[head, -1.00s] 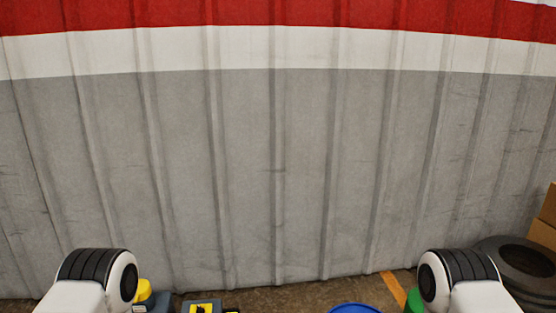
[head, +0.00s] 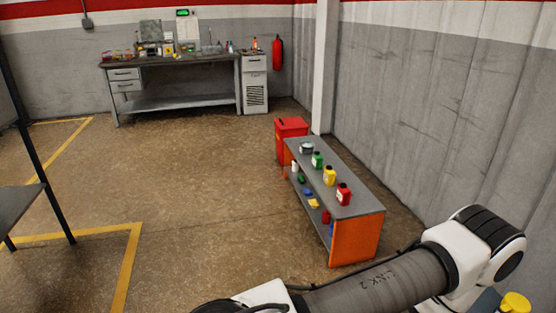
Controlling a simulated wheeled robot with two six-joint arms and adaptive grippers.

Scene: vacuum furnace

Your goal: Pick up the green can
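A small green can (head: 317,160) with a dark cap and a pale label stands upright on the grey top of a low orange bench (head: 352,252), in the middle right of the head view. It stands between a dark-and-silver round item (head: 306,148) and a yellow can (head: 329,176). A red can (head: 343,194) stands at the near end of the same top. Neither gripper is in view. One of my arm's links crosses the bottom right, well short of the bench.
A red bin (head: 290,133) stands behind the bench, near a white post (head: 325,65). Small items lie on the bench's lower shelf. A long workbench (head: 170,62) and a fire extinguisher (head: 277,53) are at the back wall. The floor left of the orange bench is clear.

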